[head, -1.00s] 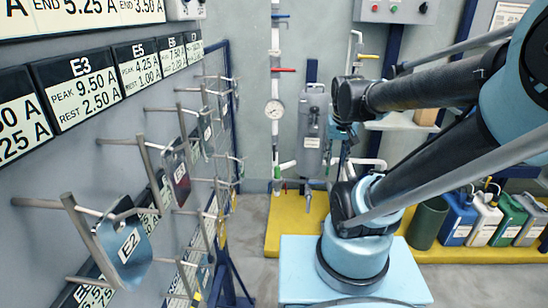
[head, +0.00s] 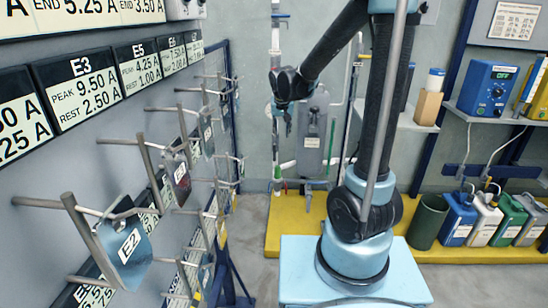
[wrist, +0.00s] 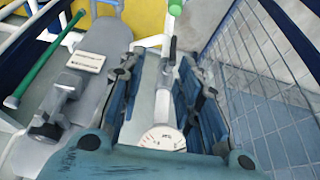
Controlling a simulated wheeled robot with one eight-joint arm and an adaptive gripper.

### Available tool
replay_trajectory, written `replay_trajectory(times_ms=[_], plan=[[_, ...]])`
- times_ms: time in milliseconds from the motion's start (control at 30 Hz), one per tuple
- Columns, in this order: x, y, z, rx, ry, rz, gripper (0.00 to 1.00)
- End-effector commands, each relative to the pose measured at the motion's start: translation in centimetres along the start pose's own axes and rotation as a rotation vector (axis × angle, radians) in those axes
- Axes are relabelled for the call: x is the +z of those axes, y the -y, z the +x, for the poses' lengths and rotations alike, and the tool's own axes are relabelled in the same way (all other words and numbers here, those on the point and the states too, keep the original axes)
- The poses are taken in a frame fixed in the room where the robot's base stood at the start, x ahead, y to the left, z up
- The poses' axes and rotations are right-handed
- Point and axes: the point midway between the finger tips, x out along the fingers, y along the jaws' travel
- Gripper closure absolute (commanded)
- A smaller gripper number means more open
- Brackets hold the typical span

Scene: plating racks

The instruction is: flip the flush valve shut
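A white vertical pipe (head: 275,40) on the back wall carries valve fittings. A blue handle (head: 281,16) is near its top and a pale lever-like piece (head: 287,165) is low on it. I read no label naming the flush valve. My gripper (head: 288,125) hangs in front of the pipe and hides its middle. In the wrist view my gripper (wrist: 158,66) is open, with the pipe and a round white gauge (wrist: 163,139) showing between its fingers. A dark fitting (wrist: 172,48) and a green pipe section (wrist: 175,8) lie beyond. I cannot tell whether the fingers touch anything.
A grey tank (head: 312,145) stands right of the pipe; its label (wrist: 86,62) shows in the wrist view. A rack with hanging plates (head: 130,250) fills the left. A green bin (head: 429,222) and several jugs (head: 458,220) stand right on a yellow platform (head: 400,255).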

Motion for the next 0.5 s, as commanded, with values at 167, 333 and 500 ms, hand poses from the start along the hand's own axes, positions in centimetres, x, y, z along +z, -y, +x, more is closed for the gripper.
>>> replay_trajectory(times_ms=[167, 333, 500], plan=[[-1.2, 2.6, 1.7, -0.006, -0.013, -0.001, 0.68], [-1.5, 3.3, 2.4, -0.008, -0.017, 0.001, 0.68], [-1.6, 3.3, 3.7, -0.008, -0.017, 0.002, 0.68]])
